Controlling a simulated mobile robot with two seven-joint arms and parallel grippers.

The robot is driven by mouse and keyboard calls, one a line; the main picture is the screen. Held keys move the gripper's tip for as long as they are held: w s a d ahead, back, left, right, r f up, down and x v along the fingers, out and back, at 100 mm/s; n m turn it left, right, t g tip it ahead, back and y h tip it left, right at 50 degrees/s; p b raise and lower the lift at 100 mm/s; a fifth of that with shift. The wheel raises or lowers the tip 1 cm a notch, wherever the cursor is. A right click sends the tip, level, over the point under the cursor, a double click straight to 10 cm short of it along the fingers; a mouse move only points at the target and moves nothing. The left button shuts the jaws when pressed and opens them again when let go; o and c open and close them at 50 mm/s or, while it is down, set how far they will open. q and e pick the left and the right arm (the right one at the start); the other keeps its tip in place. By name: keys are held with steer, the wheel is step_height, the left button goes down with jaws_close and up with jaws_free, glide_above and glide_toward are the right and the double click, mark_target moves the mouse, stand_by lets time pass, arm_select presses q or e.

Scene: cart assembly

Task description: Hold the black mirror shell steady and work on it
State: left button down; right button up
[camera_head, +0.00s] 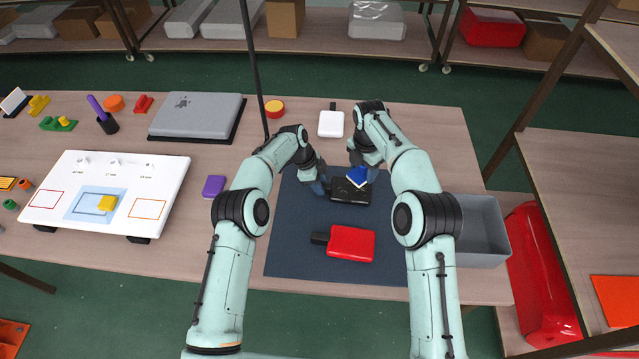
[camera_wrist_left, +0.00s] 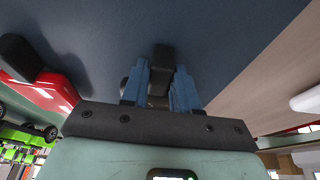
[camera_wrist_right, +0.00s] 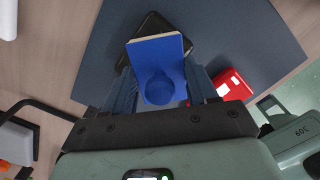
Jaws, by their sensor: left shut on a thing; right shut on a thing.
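The black mirror shell (camera_head: 348,194) lies on the dark mat in the head view, partly hidden by the blue block; it also shows behind that block in the right wrist view (camera_wrist_right: 154,27). My left gripper (camera_head: 321,184) is at its left end, shut on its black stem (camera_wrist_left: 161,58), which shows between the fingers in the left wrist view. My right gripper (camera_wrist_right: 160,92) is shut on the round knob of a blue block (camera_wrist_right: 158,52) with a pale layer along its edge. The block (camera_head: 357,176) is over the shell; I cannot tell whether they touch.
A red mirror shell (camera_head: 351,244) with a black stem lies nearer on the dark mat (camera_head: 300,258). A grey bin (camera_head: 482,232) stands at the right. A white board (camera_head: 105,190), a purple block (camera_head: 214,186) and a closed grey case (camera_head: 195,116) are on the left.

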mark_target(351, 188)
stand_by(0.5)
steer(key=shift+w+a+r, duration=0.1)
steer(key=shift+a+r, duration=0.15)
steer(key=shift+a, duration=0.45)
steer(key=shift+a+r, duration=0.2)
steer(key=shift+a, duration=0.45)
steer(key=shift+d+f, duration=0.2)
steer(key=shift+f, duration=3.85)
steer(key=shift+s+d, duration=0.2)
steer(key=shift+d, duration=1.75)
steer(key=shift+c, duration=0.3)
steer(key=shift+w+a, duration=0.15)
steer(key=shift+a, duration=2.05)
steer(key=shift+d+r, duration=0.1)
steer(key=shift+r, duration=4.05)
steer(key=shift+f, duration=0.2)
